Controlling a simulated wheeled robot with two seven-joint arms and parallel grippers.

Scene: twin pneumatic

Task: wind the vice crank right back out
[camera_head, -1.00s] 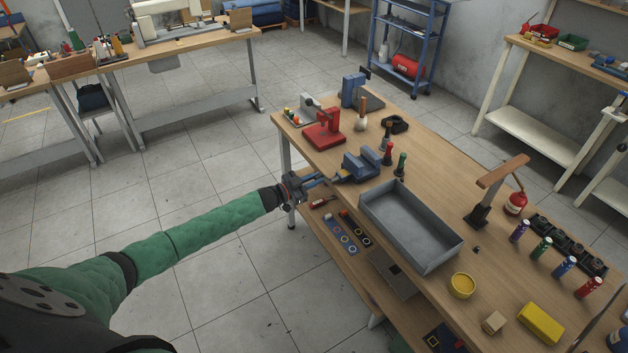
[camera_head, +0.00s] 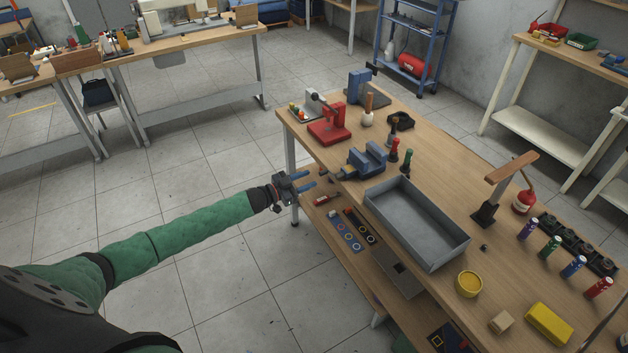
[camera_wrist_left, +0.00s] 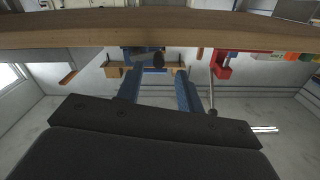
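The blue vice (camera_head: 367,160) stands at the left edge of the wooden workbench (camera_head: 437,163), and its crank (camera_head: 337,175) points out over that edge. My left gripper (camera_head: 309,182) is open and empty, off the bench edge, with a visible gap between its blue fingertips and the crank. In the left wrist view, the two fingers (camera_wrist_left: 158,88) are spread apart. The dark round end of the crank (camera_wrist_left: 158,60) shows beyond and between them, with part of the blue vice (camera_wrist_left: 138,54) behind. My right gripper is not in view.
A red press (camera_head: 328,130) stands behind the vice, and a grey tray (camera_head: 416,222) sits in front of it. Screwdrivers (camera_head: 407,158) stand to its right. A lower shelf (camera_head: 345,262) holds loose items. The floor left of the bench is clear.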

